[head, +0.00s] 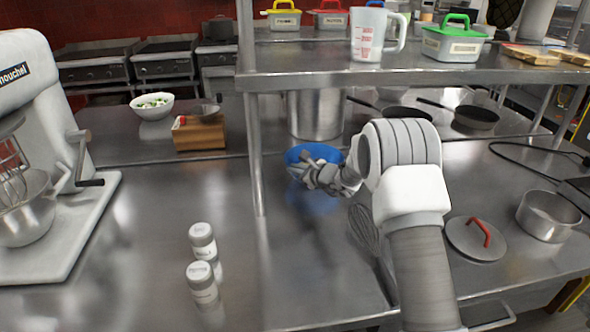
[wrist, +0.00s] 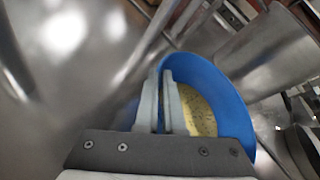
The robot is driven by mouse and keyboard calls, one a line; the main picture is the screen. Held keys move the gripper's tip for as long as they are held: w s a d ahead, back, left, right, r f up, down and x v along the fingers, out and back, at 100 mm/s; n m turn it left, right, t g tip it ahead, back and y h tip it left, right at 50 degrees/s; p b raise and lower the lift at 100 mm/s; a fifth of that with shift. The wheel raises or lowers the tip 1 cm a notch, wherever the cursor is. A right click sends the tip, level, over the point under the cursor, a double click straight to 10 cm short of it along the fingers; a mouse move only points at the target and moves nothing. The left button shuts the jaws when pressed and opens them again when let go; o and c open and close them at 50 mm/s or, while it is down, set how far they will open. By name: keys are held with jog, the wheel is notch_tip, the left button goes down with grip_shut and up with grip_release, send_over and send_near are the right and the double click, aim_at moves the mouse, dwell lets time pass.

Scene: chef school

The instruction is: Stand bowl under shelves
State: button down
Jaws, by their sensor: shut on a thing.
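A blue bowl (head: 322,152) is under the metal shelves (head: 400,72), in front of a tall steel pot. My gripper (head: 303,170) is at the bowl's near left side. In the wrist view the bowl (wrist: 222,78) holds a yellowish speckled food (wrist: 198,112). The fingers of my gripper (wrist: 160,90) are shut on the bowl's wall, one finger outside and one inside. The bowl's lower part is partly hidden by my gripper, and I cannot tell for sure whether its base touches the counter.
The steel pot (head: 317,114) stands behind the bowl. A shelf post (head: 255,150) is to its left. A whisk (head: 366,232), a lid with a red handle (head: 474,238) and a saucepan (head: 547,216) lie to the right. Two shakers (head: 203,262) stand at front left, with bare counter around.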

jog(key=c, duration=1)
grip_release()
jog(key=shift+f, duration=0.1)
jog(key=shift+c, duration=0.2)
